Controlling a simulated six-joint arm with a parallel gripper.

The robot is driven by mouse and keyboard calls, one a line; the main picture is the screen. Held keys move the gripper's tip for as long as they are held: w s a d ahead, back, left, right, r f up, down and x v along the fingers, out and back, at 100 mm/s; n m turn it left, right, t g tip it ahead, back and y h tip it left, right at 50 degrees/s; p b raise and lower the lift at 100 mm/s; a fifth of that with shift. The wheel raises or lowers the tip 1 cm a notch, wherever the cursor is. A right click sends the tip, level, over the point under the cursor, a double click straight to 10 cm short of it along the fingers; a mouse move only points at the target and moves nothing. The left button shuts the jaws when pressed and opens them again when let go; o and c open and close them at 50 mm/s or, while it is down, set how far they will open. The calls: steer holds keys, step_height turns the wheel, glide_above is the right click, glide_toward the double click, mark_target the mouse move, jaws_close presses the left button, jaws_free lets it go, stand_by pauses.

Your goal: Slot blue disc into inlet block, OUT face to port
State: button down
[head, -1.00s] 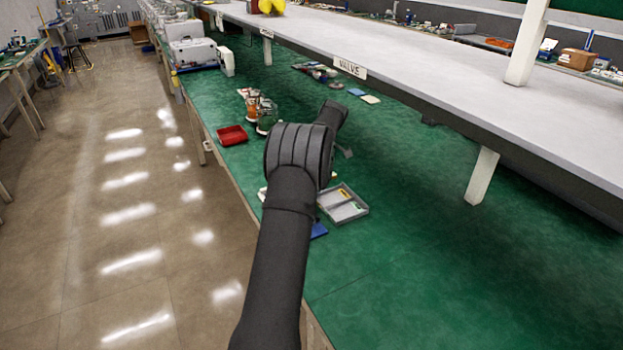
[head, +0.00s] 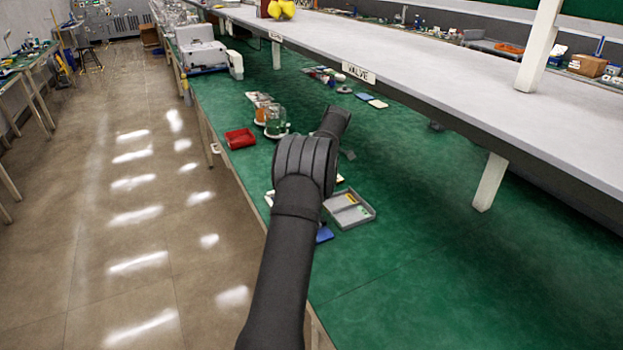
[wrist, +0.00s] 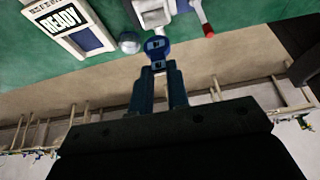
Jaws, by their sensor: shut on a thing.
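In the wrist view my gripper (wrist: 158,72) is shut on the blue disc (wrist: 157,48), which sticks out past the fingertips. Small dark marks show on the disc; I cannot read any OUT lettering. A pale grey block-like part (wrist: 153,14) lies just beyond the disc at the top edge, cut off by the frame. It may be the inlet block, but I cannot tell. In the head view my own arm hides the gripper and disc.
A white READY panel (wrist: 62,20), a clear round part (wrist: 129,42) and a red-tipped part (wrist: 205,20) lie near the disc. In the head view are a grey tray (head: 368,217), a red bin (head: 240,139) and pumps (head: 276,122). The green bench is clear at right.

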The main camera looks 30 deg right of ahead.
steer(key=shift+f, duration=2.25)
steer(key=shift+f, duration=2.45)
steer(key=c, duration=1.3)
jaws_free()
steer(key=v, duration=1.2)
steer(key=x, duration=1.1)
steer(key=shift+a+f, duration=0.2)
steer(key=shift+f, duration=0.15)
steer(key=shift+r, duration=0.25)
